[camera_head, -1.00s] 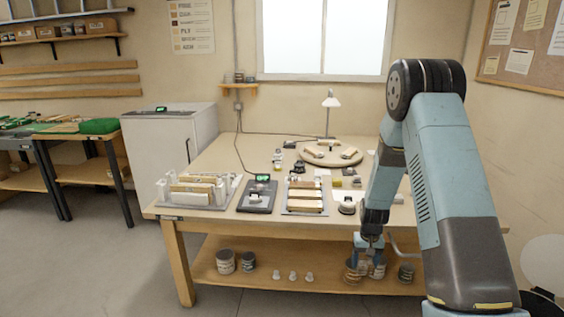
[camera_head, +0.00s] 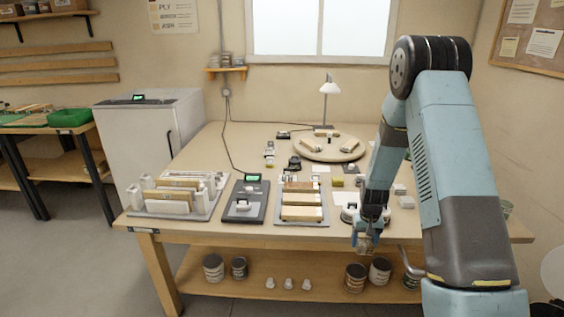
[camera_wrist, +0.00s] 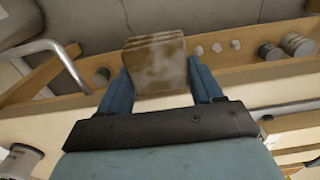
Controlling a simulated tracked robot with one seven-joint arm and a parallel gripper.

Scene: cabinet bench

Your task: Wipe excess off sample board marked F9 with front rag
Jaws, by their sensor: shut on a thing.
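My gripper (camera_wrist: 158,85) is shut on a folded, stained brown rag (camera_wrist: 157,62), which sticks out between the two blue fingers in the wrist view. In the head view my gripper (camera_head: 366,240) hangs just in front of the bench's front edge, and the rag (camera_head: 364,246) is small there. Several sample boards lie in a grey tray (camera_head: 302,222) on the bench, the nearest being a pale board (camera_head: 302,213). More boards stand in a white rack (camera_head: 208,208) at the left, and some lie on a round turntable (camera_head: 308,153) at the back. No F9 mark is legible.
A dark scale-like device (camera_head: 249,214) sits between rack and tray. A lamp (camera_head: 328,88) stands at the back. Several cans, including one can (camera_head: 213,268), are on the lower shelf (camera_head: 320,262). The left rear of the bench top (camera_head: 205,160) is clear.

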